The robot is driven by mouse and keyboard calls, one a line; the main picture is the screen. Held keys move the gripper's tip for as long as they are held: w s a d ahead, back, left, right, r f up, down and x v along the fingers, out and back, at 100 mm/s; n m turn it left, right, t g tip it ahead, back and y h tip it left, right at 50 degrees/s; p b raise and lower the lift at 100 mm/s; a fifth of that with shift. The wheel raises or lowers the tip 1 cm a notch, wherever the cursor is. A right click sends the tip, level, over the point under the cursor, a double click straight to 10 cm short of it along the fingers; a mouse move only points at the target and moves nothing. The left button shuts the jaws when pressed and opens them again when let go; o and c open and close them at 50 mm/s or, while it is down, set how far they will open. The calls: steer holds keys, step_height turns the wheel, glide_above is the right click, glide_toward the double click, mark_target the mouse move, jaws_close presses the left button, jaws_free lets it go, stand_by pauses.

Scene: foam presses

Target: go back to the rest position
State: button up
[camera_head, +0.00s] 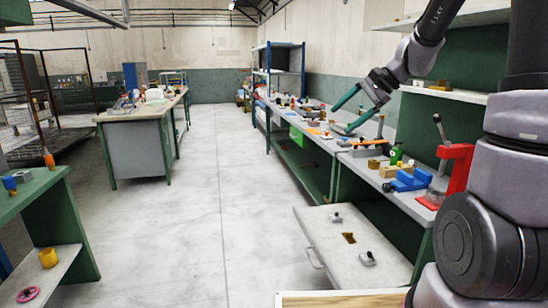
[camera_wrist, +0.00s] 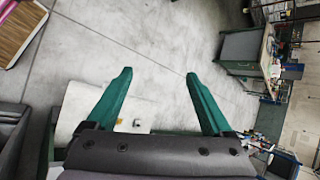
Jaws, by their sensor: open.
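My gripper (camera_head: 346,116) is open and empty, with two green fingers spread wide. In the head view it hangs in the air in front of the long workbench on the right, at the end of my raised arm. Nothing is between the fingers.
An open drawer (camera_head: 325,240) juts into the aisle with small items in it. A red press (camera_head: 455,165) and a blue vise (camera_head: 405,181) stand on the right bench. Another bench (camera_head: 140,145) stands left. The grey floor (camera_head: 205,220) between is clear.

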steer(key=s+d+r+n+t+h, duration=0.1)
steer(key=s+d+r+n+h, duration=0.1)
steer(key=s, duration=0.8)
steer(key=s+d+r+n+t+h, duration=0.2)
steer(key=s+r+n+h, duration=0.2)
steer(key=s, duration=0.7)
steer(key=shift+s+d+r, duration=0.3)
steer(key=shift+r, duration=0.25)
